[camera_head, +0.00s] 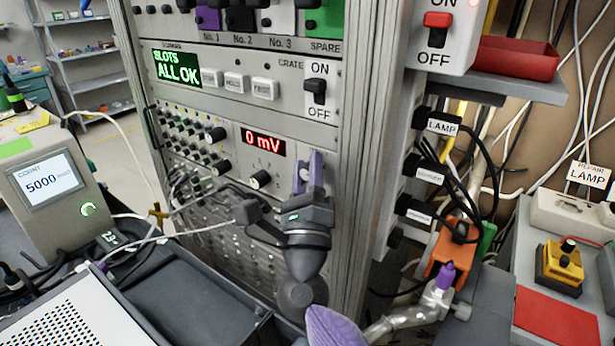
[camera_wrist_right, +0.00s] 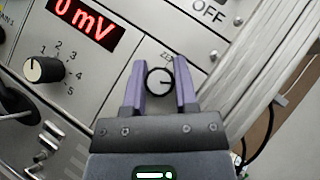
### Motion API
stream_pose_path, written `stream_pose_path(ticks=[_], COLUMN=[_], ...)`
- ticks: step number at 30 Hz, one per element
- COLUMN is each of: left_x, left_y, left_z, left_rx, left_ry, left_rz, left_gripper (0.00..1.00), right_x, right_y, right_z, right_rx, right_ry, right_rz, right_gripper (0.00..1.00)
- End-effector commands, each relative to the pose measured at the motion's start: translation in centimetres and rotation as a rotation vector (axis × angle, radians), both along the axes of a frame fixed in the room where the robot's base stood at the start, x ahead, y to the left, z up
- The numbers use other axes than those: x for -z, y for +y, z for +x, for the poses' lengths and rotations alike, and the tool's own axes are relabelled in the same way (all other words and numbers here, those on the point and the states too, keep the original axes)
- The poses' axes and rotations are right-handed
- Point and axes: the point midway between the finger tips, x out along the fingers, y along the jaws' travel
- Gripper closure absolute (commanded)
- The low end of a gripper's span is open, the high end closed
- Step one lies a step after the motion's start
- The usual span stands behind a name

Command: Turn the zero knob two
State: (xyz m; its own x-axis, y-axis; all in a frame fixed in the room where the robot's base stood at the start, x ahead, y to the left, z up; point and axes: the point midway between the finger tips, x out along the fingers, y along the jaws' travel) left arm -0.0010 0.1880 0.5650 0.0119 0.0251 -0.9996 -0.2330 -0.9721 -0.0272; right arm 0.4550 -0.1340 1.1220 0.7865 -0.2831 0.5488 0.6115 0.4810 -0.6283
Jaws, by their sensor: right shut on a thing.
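The zero knob (camera_wrist_right: 160,82) is a small round light knob with a dark rim and a dark pointer line, on the grey panel under a partly hidden label starting "ZE". My right gripper (camera_wrist_right: 160,90) has its two purple fingers on either side of the knob and is shut on it. In the head view my right gripper (camera_head: 307,168) reaches the panel right of the red "0 mV" display (camera_head: 264,142), and its fingers mostly hide the knob. The display also shows in the wrist view (camera_wrist_right: 85,22).
A black selector knob (camera_head: 260,179) numbered 1 to 5 sits left of my right gripper. The crate ON/OFF switch (camera_head: 316,90) is above it. Cables hang at the panel's left. A grey unit (camera_head: 50,190) reading 5000 stands at the left.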

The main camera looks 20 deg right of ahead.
Motion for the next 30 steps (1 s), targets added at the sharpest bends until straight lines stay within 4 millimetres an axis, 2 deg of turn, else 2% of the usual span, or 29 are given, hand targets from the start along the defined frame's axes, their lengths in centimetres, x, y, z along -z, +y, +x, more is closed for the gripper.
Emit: stream_pose_path(ticks=[9,10,14,15,24,26,30], left_x=[0.0,0.0,0.0,0.0,0.1,0.2,0.5], left_y=[0.4,0.4,0.4,0.4,0.3,0.2,0.0], left_z=[-0.2,-0.2,-0.1,-0.1,0.5,0.5,0.4], left_rx=[0.001,0.0,0.0,0.0,-0.001,-0.002,-0.002], left_ry=[0.005,0.005,0.004,0.002,-0.006,-0.006,-0.003], left_rz=[0.006,0.006,0.006,0.007,0.005,0.004,0.001], left_gripper=[0.41,0.41,0.41,0.41,0.41,0.41,0.41], right_x=[0.1,0.1,0.1,0.1,0.2,0.7,2.4], right_y=[0.1,0.1,0.0,0.0,0.1,0.3,1.1], right_z=[0.0,0.0,0.0,0.0,-0.2,-0.7,-3.0], right_rx=[-0.003,-0.003,-0.002,-0.001,-0.001,-0.002,-0.003], right_ry=[0.003,0.003,0.003,0.002,0.002,0.004,0.006], right_rz=[0.002,0.002,0.001,0.001,0.001,0.001,0.001], right_gripper=[1.0,0.6,0.32,0.28,0.28,0.28,0.28])
